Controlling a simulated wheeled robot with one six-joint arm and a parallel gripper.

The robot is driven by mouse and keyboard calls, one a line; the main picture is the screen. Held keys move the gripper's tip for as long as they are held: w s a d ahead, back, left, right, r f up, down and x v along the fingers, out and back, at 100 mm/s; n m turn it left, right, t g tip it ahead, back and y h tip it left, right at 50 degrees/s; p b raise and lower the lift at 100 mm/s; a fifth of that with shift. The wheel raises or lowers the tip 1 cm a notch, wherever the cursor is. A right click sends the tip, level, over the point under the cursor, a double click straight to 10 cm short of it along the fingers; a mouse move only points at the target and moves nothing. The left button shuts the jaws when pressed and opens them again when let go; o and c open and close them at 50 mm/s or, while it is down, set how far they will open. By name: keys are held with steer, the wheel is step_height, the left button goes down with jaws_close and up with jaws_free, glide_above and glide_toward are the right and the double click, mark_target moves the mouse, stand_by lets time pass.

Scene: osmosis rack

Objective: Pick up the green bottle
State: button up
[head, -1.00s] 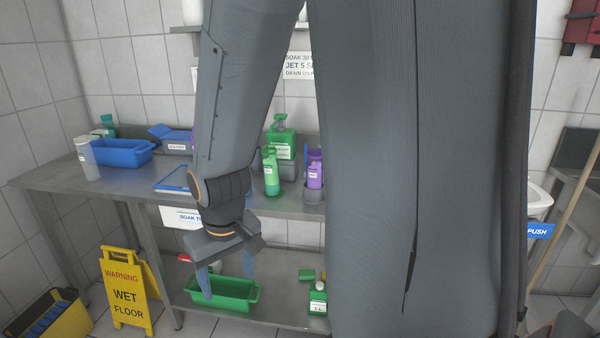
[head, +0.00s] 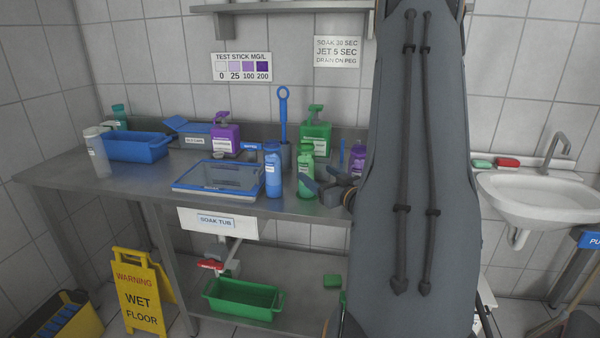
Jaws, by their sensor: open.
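A green bottle (head: 305,163) stands upright on the steel counter, just right of a blue bottle (head: 272,170). A larger green pump bottle (head: 318,133) stands behind it. My gripper (head: 311,178) is open and empty, low above the counter, with its fingers pointing left at the green bottle. The fingers overlap the bottle's right edge in the picture; I cannot tell if they touch it. My arm hides the counter to the right.
A blue-framed tray (head: 218,178), purple pump bottle (head: 225,136) and blue tub (head: 138,147) stand to the left on the counter (head: 150,192). A purple bottle (head: 357,160) is partly hidden behind my gripper. A green tub (head: 243,300) sits on the lower shelf.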

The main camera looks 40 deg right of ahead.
mark_target(311, 168)
steer(key=shift+d+r, duration=0.1)
steer(key=shift+d, duration=0.1)
steer(key=shift+w+d+r, duration=0.1)
steer(key=shift+w, duration=0.1)
steer(key=w+p, duration=0.2)
steer(key=w, duration=0.4)
steer(key=shift+r+p, duration=0.1)
steer(key=shift+p, duration=0.25)
steer(key=shift+w+d, duration=0.2)
steer(key=shift+w, duration=0.35)
steer(key=c, duration=1.2)
